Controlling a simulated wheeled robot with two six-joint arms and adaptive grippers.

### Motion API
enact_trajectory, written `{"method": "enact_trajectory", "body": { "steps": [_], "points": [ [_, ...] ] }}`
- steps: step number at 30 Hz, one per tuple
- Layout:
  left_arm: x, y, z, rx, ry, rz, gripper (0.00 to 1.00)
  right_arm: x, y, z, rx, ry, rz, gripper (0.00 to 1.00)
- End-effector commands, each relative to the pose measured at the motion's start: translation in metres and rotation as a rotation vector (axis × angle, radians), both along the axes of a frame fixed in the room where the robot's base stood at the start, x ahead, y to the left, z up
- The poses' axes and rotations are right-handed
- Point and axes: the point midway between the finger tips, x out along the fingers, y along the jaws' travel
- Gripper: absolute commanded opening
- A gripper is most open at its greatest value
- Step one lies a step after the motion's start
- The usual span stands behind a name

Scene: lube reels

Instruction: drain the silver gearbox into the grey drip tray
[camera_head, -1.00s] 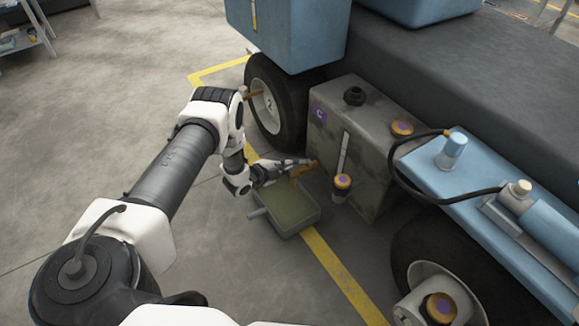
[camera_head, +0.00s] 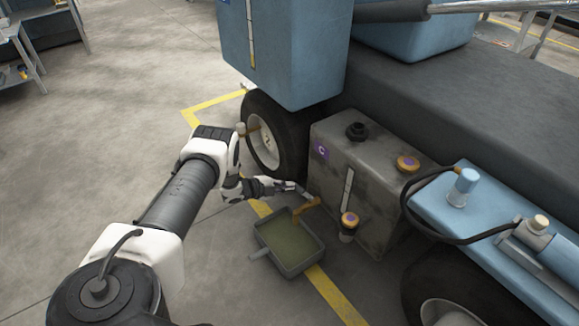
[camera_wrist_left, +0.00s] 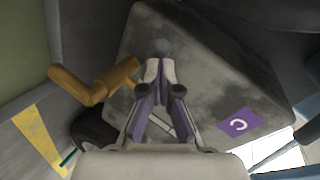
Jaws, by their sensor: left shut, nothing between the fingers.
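The silver gearbox (camera_head: 375,195) is a grimy grey metal box with a purple C label (camera_head: 321,152), which also shows in the left wrist view (camera_wrist_left: 239,122). An orange-brown cranked piece (camera_head: 306,206) projects low at its left side, above the grey drip tray (camera_head: 318,256); it is large in the left wrist view (camera_wrist_left: 92,86). The tray's inside looks greenish; I see no clear stream. My left gripper (camera_head: 307,196) is shut and empty by the gearbox's lower left side, close to the cranked piece; its fingers point at the gearbox in the wrist view (camera_wrist_left: 160,60). My right gripper is out of view.
A black cap (camera_head: 357,131) and an orange-purple cap (camera_head: 408,163) sit on the gearbox; another capped part (camera_head: 349,222) is low in front. A black hose (camera_head: 411,212) loops at right. A wheel (camera_head: 272,143) stands behind my left arm. Open floor lies left.

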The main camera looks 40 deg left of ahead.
Motion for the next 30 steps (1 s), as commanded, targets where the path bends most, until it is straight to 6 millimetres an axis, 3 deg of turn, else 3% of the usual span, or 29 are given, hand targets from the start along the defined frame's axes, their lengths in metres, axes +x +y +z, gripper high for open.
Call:
{"method": "enact_trajectory", "body": {
  "steps": [12, 30],
  "points": [
    [0.016, 0.003, 0.000, 0.000, -0.001, 0.001, 0.00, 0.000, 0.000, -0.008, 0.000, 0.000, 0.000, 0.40],
    [0.018, 0.002, 0.001, 0.000, -0.002, 0.001, 0.00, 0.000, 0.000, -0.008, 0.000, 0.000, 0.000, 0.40]
  ]
}}
